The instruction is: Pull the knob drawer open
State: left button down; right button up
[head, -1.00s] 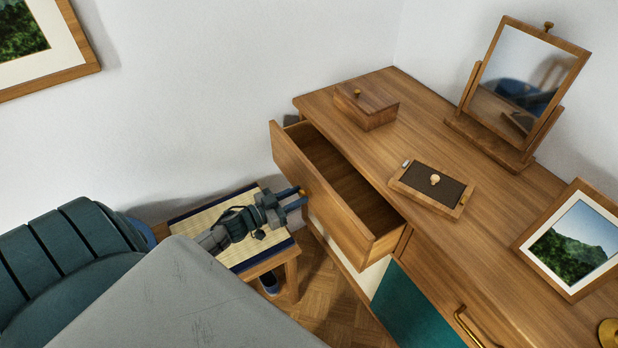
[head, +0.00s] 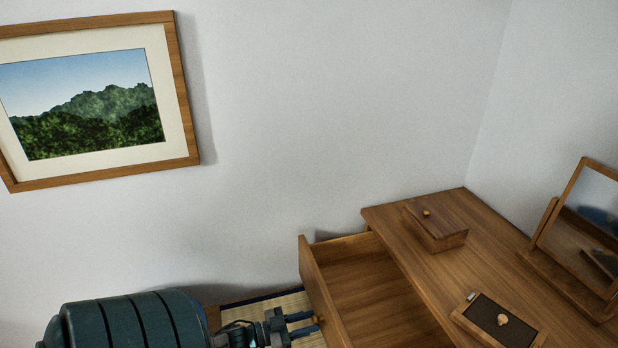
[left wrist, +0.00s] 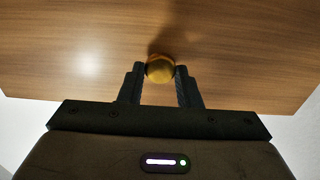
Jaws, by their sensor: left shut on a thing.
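The knob drawer (head: 314,291) stands pulled out from the wooden dresser (head: 404,254), and its empty inside shows. My left gripper (head: 310,325) is at the drawer front, level with the knob (head: 317,321). In the left wrist view the round brass-coloured knob (left wrist: 160,69) sits between the two fingertips of my left gripper (left wrist: 160,78), which is shut on it. The wooden drawer front (left wrist: 70,55) fills most of that view. My right gripper is not in view.
A woven-topped stool (head: 265,308) is below my left gripper. A framed landscape (head: 90,105) hangs on the wall.

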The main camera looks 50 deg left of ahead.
pick_arm(q)
jog(key=c, duration=1.1)
grip_release()
jog(key=shift+b+v, duration=0.3)
jog(key=shift+v, duration=5.15)
